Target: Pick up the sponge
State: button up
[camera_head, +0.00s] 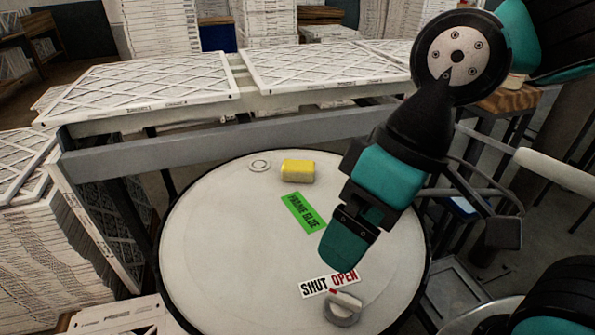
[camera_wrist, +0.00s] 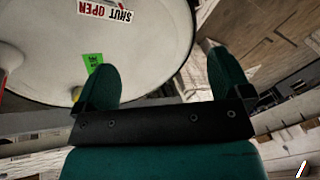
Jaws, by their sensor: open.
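The yellow sponge (camera_head: 298,171) lies on the far part of a round white drum lid (camera_head: 215,240), just beyond a green label. My gripper (camera_head: 352,240) is above the right part of the lid, nearer to the camera than the sponge and to its right. It is clearly apart from the sponge. In the wrist view my gripper (camera_wrist: 166,76) has its two teal fingers spread wide with nothing between them.
The lid bears a green label (camera_head: 303,212), a SHUT OPEN label (camera_head: 329,284), a small ring (camera_head: 259,165) and a round fitting (camera_head: 342,312) near the front. A grey rail (camera_head: 230,144) and boxed filters (camera_head: 140,86) stand behind the drum. The lid's left part is clear.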

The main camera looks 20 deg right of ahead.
jog(key=w+m, duration=0.2)
jog(key=w+r+m+p, duration=0.1)
jog(key=w+m, duration=0.1)
jog(key=w, duration=0.1)
jog(key=w+r+m, duration=0.1)
jog(key=w+m, duration=0.1)
jog(key=w, duration=0.1)
jog(key=shift+d+p, duration=0.2)
jog(key=shift+p, duration=0.15)
jog(key=shift+c, duration=0.3)
jog(key=m+t+p, duration=0.2)
jog(key=m+p, duration=0.2)
jog(key=m, duration=1.9)
send_over(300, 164)
jog(key=s+d, duration=0.3)
jog(key=d, duration=0.3)
notch_tip(300, 164, down, 6)
jog(key=r, duration=0.1)
jog(key=shift+m, duration=0.3)
jog(key=p+x, duration=0.2)
jog(key=x, duration=1)
jog(key=shift+w+f+p, duration=0.1)
jog(key=shift+f+p, duration=0.1)
jog(key=shift+p, duration=0.1)
jog(key=shift+p+x, duration=1.05)
jog(key=shift+x, duration=1.85)
jog(key=shift+r, duration=0.1)
jog(key=c, duration=1.1)
jog(key=shift+o, duration=0.2)
jog(key=shift+r, duration=0.1)
